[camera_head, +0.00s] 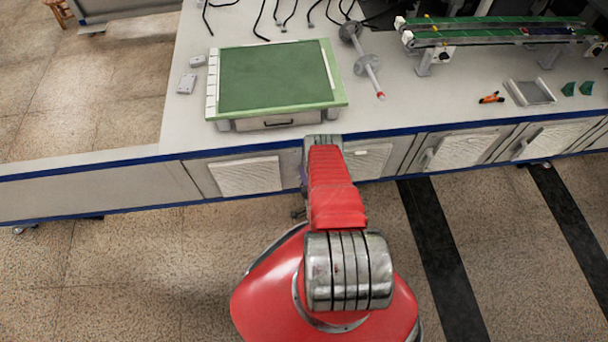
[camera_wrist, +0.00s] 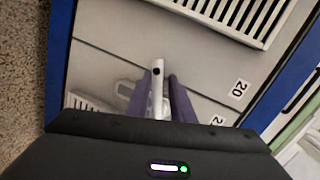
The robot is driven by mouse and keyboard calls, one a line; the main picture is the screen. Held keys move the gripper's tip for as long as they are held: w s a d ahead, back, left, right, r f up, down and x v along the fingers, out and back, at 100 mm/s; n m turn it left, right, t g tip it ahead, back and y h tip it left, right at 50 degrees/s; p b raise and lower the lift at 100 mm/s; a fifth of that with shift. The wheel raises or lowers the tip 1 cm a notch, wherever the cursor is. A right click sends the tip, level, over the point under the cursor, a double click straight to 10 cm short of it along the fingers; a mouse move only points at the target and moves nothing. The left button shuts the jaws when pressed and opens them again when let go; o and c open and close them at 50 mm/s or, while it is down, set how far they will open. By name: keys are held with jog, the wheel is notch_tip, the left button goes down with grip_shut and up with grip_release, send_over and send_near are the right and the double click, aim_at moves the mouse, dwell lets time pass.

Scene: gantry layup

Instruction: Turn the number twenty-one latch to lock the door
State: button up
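A pale metal latch handle (camera_wrist: 158,80) shows in the wrist view on the cabinet front, near the seam between two grey door panels. My gripper (camera_wrist: 160,84) has one purple finger on each side of it, and the handle sits between them. Whether both fingers press on it is unclear. A label reading 20 (camera_wrist: 239,89) is on the panel to the right. A second label (camera_wrist: 217,120), only partly visible, lies below the seam; its full number is hidden. In the head view my arm hides the gripper and latch.
A white bench (camera_head: 420,118) with blue edging runs above the cabinet doors. On it are a green mat board (camera_head: 275,78), a metal shaft with discs (camera_head: 366,62), a conveyor (camera_head: 480,35) and a small tray (camera_head: 530,92).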

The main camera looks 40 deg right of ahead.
grip_shut()
jog(key=shift+d, duration=0.1)
dwell(0.3)
